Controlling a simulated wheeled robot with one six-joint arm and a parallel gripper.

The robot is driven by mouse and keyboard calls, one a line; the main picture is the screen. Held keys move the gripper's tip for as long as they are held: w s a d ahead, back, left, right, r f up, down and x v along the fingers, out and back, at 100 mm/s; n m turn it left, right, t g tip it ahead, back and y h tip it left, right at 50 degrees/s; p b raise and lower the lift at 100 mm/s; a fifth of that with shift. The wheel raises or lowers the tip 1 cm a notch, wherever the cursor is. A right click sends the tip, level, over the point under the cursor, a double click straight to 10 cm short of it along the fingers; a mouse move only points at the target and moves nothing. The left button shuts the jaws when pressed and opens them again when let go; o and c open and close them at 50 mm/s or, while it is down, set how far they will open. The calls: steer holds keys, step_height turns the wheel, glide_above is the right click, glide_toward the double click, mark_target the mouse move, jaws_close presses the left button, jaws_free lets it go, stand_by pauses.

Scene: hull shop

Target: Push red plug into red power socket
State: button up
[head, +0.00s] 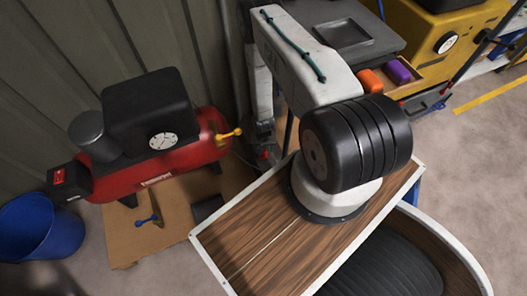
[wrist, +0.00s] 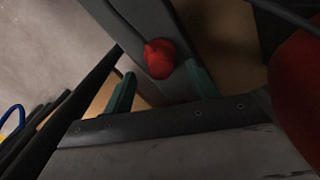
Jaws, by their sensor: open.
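A red rounded piece (wrist: 158,58), which looks like the red plug, sits on a dark grey strip (wrist: 150,20) in the wrist view. My gripper (wrist: 159,77) is open, with one green fingertip to the left of the red piece and one to the right. No contact with it can be made out. In the head view my gripper hangs low behind the arm, beside the compressor, and is mostly hidden; a small red spot (head: 264,154) shows there. I cannot make out a red power socket for certain in either view.
A red compressor (head: 150,165) with a gauge and yellow handle stands close on the left. A blue bin (head: 40,228) is at far left. A yellow machine (head: 440,45) and a drawer with orange (head: 370,80) and purple (head: 398,70) pieces are behind. Cardboard (head: 130,240) lies on the floor.

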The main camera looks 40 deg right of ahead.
steer(key=shift+r, duration=1.75)
steer(key=s+a+r+g+y, duration=0.1)
steer(key=s+a+g, duration=0.1)
steer(key=s, duration=0.4)
steer(key=w+a+r+n+g, duration=0.1)
steer(key=a+r+n+g, duration=0.1)
steer(key=r, duration=2.1)
steer(key=w+a+r+n+g, duration=0.1)
steer(key=a+r+n, duration=0.2)
steer(key=r, duration=2)
steer(key=s+a+r+n+t, duration=0.1)
steer(key=s+a+r+t, duration=0.1)
steer(key=s+r, duration=0.3)
steer(key=s+a+r+n+t, duration=0.1)
steer(key=s+r, duration=0.4)
steer(key=r, duration=0.7)
steer(key=s+a+r+t+h, duration=0.1)
steer(key=s+a+r+t, duration=0.2)
steer(key=r, duration=0.6)
steer(key=shift+s+a+r+n, duration=0.15)
steer(key=shift+s+a+n, duration=0.25)
steer(key=shift+s+a, duration=0.55)
